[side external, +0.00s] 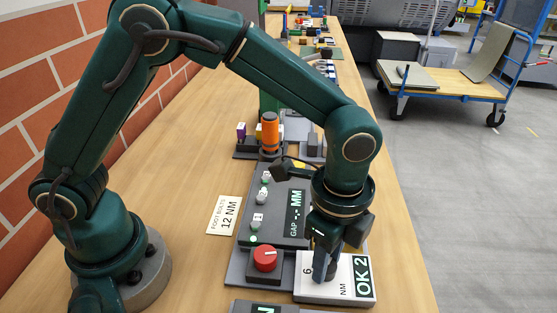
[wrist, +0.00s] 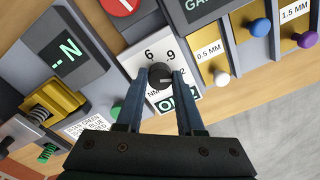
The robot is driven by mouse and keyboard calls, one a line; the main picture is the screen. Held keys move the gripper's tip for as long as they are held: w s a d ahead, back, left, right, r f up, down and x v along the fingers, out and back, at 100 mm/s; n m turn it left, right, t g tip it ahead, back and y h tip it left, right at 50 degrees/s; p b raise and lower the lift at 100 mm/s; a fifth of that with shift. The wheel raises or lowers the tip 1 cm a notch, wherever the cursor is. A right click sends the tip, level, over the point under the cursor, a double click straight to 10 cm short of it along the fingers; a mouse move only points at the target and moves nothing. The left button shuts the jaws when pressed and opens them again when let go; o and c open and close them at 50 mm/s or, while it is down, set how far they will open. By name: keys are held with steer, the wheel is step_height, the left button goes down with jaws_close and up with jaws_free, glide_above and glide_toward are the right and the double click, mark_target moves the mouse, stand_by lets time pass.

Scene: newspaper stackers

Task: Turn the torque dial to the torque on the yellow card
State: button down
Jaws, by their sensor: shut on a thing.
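My gripper (wrist: 159,80) is shut on the dark round torque dial (wrist: 160,75), one blue finger on each side of it. The dial sits on a white plate (wrist: 137,58) marked 6 and 9, with a partly covered figure ending in 2 and "NM". A pale mark on the dial seems to face right, but is too small to read surely. In the side external view my gripper (side external: 326,270) points down onto the plate (side external: 318,292) and hides the dial. A green-on-dark display (side external: 363,275) there reads "OK 2". The pale yellow card (side external: 225,215) reads "FOOT BOLTS 12 NM".
A red button (side external: 265,258) stands left of the plate. A grey panel (side external: 278,197) with small knobs and a "GAP -- MM" display lies behind. An orange cylinder (side external: 270,132) stands farther back. In the wrist view, coloured knobs on yellow blocks (wrist: 262,27) lie right. Bare table lies around the card.

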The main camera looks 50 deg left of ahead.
steer(key=shift+m, duration=0.6)
steer(key=c, duration=0.5)
jaws_free()
steer(key=shift+r, duration=2.6)
